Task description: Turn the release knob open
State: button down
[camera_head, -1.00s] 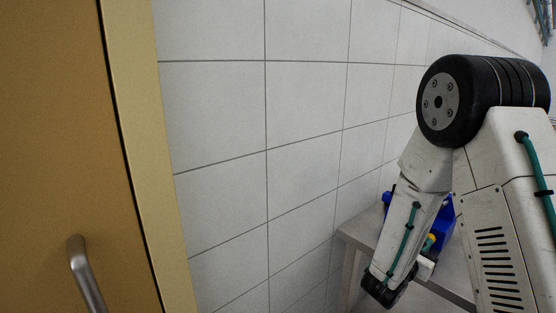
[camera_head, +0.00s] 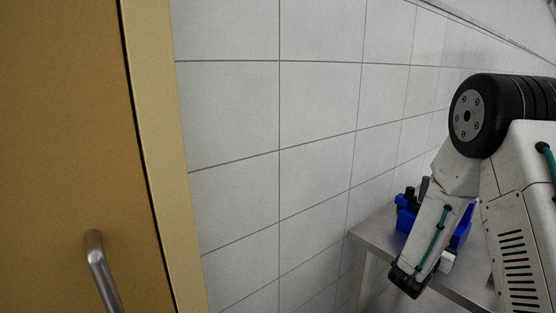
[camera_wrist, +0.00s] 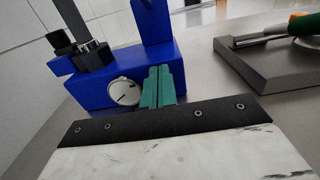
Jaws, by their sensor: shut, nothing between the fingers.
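The blue separator (camera_wrist: 95,80) stands on the metal table. In the head view the blue separator (camera_head: 405,217) is partly hidden behind my arm. A round white knob or dial (camera_wrist: 123,92) with a dark line sits on its front face; I cannot tell for certain that it is the release knob. A black block and post (camera_wrist: 92,53) rise from its top. My gripper's green fingers (camera_wrist: 158,72) are shut and empty, just right of the white dial, in front of the blue body. Whether they touch it is unclear. The fingers are hidden in the head view.
The grey metal table (camera_head: 377,232) stands against the white tiled wall. A grey tray-like base (camera_wrist: 262,62) with a green and orange handled item lies to the right in the wrist view. A tan cabinet door (camera_head: 60,150) with a metal handle (camera_head: 99,265) stands at left.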

jog(key=shift+f, duration=0.25)
dwell(0.7)
jog(key=shift+w+a, duration=0.25)
jog(key=shift+w, duration=0.05)
jog(key=shift+r, duration=0.35)
jog(key=shift+s+a, duration=0.1)
jog(key=shift+a, duration=0.05)
jog(key=shift+v, duration=2.85)
